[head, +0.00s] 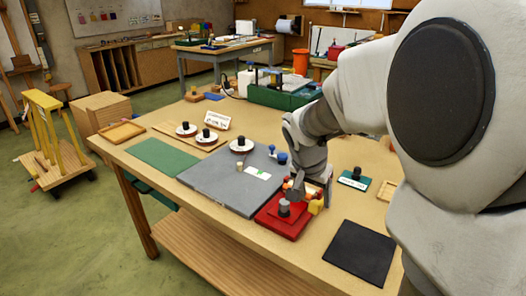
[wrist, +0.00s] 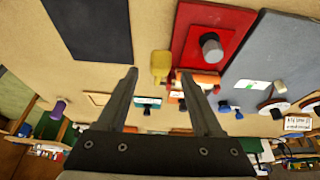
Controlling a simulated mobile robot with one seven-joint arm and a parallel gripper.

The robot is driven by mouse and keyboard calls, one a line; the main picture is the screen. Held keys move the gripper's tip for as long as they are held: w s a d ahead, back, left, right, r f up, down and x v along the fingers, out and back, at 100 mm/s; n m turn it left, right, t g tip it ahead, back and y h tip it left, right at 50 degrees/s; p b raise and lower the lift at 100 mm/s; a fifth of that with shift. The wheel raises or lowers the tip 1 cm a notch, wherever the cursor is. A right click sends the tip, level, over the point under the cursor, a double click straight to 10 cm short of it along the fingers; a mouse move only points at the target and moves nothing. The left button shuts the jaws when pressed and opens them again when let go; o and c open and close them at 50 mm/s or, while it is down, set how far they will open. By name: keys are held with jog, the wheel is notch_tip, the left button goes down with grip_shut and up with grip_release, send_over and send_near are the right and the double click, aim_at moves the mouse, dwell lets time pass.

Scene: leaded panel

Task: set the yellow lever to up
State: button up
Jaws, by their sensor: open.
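The yellow lever (head: 316,206) stands at the right edge of a red base (head: 270,224) near the table's front, partly covered by my gripper. In the wrist view the lever's yellow, rounded grip (wrist: 161,64) shows between and just beyond my fingertips. My gripper (wrist: 158,75) is open, its two fingers apart, with nothing clamped between them. In the head view my gripper (head: 303,190) hangs over the back of the red base. Whether the fingers touch the lever, and its exact setting, I cannot tell.
A grey knob (head: 284,208) stands on the red base, with an orange-red part (wrist: 198,80) near my right finger. A grey board (head: 225,185) lies left of the base, a black mat (head: 360,252) to its right. Blue knobs (head: 281,158) stand behind.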

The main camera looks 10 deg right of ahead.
aim_at(316, 202)
jog(key=shift+x, duration=2.25)
grip_shut()
